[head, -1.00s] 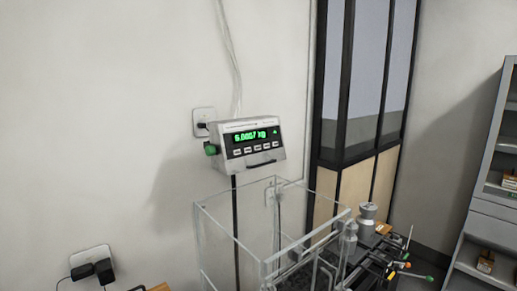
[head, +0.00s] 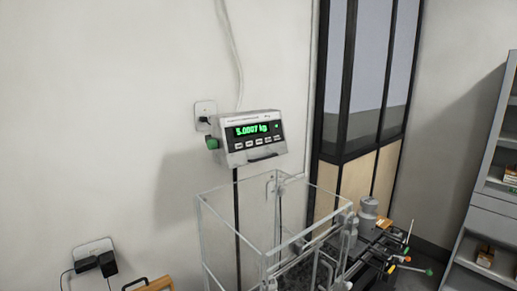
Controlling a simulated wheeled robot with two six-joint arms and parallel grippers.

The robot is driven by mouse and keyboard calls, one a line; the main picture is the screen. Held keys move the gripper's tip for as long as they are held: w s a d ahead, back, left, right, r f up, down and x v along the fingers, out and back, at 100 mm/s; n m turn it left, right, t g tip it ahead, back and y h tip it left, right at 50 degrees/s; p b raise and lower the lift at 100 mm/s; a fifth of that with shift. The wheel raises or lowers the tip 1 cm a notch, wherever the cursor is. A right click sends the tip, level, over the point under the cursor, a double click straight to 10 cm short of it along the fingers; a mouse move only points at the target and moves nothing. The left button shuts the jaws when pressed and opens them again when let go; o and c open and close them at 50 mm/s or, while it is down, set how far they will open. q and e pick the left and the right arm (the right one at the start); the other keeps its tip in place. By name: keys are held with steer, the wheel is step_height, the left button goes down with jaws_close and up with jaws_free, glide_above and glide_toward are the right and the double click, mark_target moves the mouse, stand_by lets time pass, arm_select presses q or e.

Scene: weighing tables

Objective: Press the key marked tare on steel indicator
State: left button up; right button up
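A row of several small dark keys (head: 257,142) runs below the display. Their labels are too small to read, so I cannot tell which is tare. A green knob (head: 212,143) sticks out on its left side. Neither of my grippers shows in this view, and nothing is touching the indicator.
A clear-walled glass enclosure (head: 222,238) stands below the indicator. Metal equipment with coloured-tipped rods (head: 385,250) is to its right. A grey shelf unit (head: 492,215) stands at the far right. A wall socket with black plugs (head: 95,258) is low on the left.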

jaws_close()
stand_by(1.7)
